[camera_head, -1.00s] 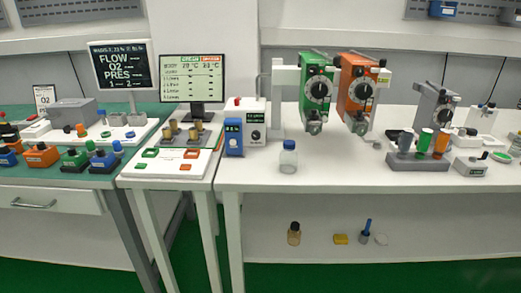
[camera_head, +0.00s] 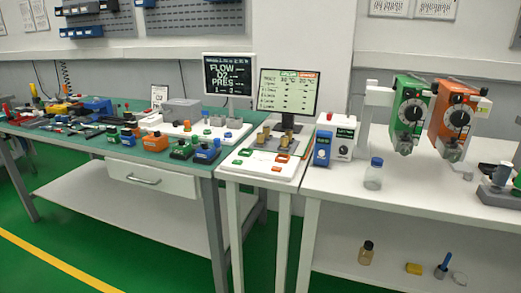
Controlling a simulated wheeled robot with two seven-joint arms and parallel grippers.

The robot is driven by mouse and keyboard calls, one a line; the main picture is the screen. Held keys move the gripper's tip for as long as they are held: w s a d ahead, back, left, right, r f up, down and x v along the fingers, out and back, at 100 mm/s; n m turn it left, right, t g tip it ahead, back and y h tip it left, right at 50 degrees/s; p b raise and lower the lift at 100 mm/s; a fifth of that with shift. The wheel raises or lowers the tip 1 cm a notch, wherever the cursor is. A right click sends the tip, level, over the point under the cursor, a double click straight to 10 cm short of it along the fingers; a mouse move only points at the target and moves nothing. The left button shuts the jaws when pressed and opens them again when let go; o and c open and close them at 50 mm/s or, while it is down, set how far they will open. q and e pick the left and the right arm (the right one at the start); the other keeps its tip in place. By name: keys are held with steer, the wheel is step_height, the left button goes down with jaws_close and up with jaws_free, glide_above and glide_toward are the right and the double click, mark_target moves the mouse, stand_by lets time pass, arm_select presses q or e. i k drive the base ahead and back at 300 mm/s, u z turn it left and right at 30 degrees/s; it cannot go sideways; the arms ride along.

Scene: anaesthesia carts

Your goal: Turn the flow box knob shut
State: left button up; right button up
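A white box (camera_head: 342,134) with a small green display and a dark round knob (camera_head: 343,150) on its front stands at the left end of the white bench. I cannot read its label or tell whether it is the flow box. A blue unit (camera_head: 322,149) stands against its left side. A monitor (camera_head: 229,74) behind the benches shows the words FLOW, O2 and PRES. Neither of my grippers is in view.
Green and orange dial units (camera_head: 409,112) hang over the white bench (camera_head: 400,192). A blue-capped bottle (camera_head: 374,175) stands near its front. The green-topped bench (camera_head: 75,140) at left holds several coloured boxes and tools. The green floor (camera_head: 60,250) at front left is clear.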

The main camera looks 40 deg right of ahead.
mark_target(343, 150)
steer(key=u, duration=0.35)
steer(key=i, duration=1.15)
steer(key=z, duration=1.5)
